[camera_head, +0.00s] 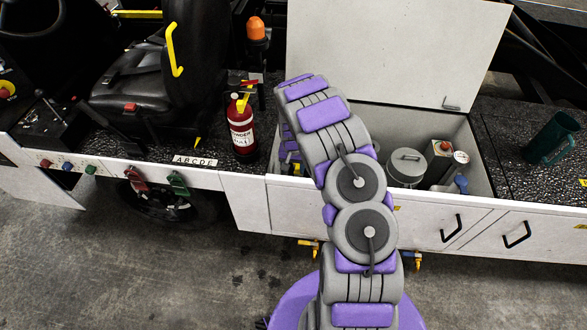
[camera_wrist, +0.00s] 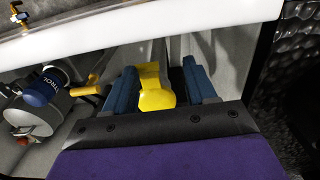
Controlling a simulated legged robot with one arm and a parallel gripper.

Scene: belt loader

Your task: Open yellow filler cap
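The yellow filler cap (camera_wrist: 154,88) is in the middle of the wrist view. My gripper (camera_wrist: 159,68) is there too, with one blue finger on each side of the cap. The fingers are apart, and a dark gap shows between the cap and the right finger. The left finger is very close to the cap; I cannot tell whether it touches. In the head view my arm reaches into the open compartment (camera_head: 480,165), and the gripper and cap are mostly hidden behind it.
The compartment's raised white lid (camera_head: 395,50) stands behind my arm. A grey lidded pot (camera_head: 406,166) and several small containers stand in the compartment's right part. A red fire extinguisher (camera_head: 241,130) stands left of the arm. The wrist view shows a blue-capped container (camera_wrist: 42,88) at left.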

